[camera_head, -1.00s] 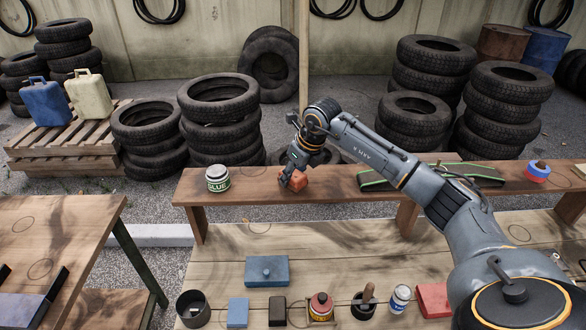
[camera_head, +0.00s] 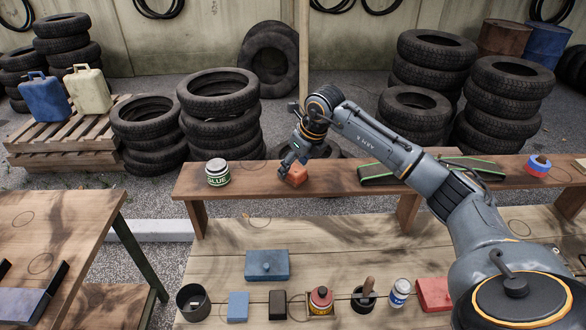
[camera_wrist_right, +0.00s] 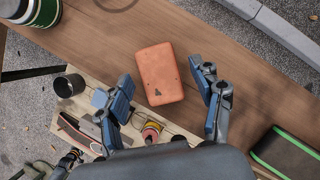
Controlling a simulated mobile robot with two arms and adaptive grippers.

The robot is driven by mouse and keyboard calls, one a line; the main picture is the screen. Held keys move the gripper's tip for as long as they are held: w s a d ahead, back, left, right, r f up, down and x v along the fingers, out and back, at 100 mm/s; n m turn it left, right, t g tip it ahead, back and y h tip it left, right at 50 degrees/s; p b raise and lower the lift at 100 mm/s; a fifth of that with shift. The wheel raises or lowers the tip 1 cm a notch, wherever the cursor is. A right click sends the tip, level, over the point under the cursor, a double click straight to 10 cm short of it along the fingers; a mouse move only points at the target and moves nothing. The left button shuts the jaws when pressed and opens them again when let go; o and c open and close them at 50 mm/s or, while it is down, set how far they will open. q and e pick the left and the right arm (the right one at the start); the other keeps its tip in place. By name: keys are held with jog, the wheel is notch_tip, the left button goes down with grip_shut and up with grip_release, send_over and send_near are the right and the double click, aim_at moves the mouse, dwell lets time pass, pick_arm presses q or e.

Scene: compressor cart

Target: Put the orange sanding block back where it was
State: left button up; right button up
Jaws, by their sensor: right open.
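The orange sanding block (camera_head: 296,175) lies on the raised wooden shelf (camera_head: 240,187), to the right of the glue jar. In the right wrist view the block (camera_wrist_right: 160,74) lies flat on the wood, beyond and between the spread fingers. My right gripper (camera_head: 287,168) is just above and beside the block in the head view. Its fingers (camera_wrist_right: 166,106) are open, with nothing between the pads. The gripper hides part of the block in the head view.
A glue jar (camera_head: 217,172) stands left on the shelf; a green-edged black item (camera_head: 385,174) lies right. Below, the bench holds a blue box (camera_head: 267,265), a dark cup (camera_head: 193,302) and several small items.

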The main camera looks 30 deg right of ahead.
jog(key=a+b+v, duration=0.1)
jog(key=b+v, duration=0.1)
jog(key=v, duration=0.8)
jog(key=shift+s+d+r, duration=0.25)
jog(key=shift+d, duration=0.25)
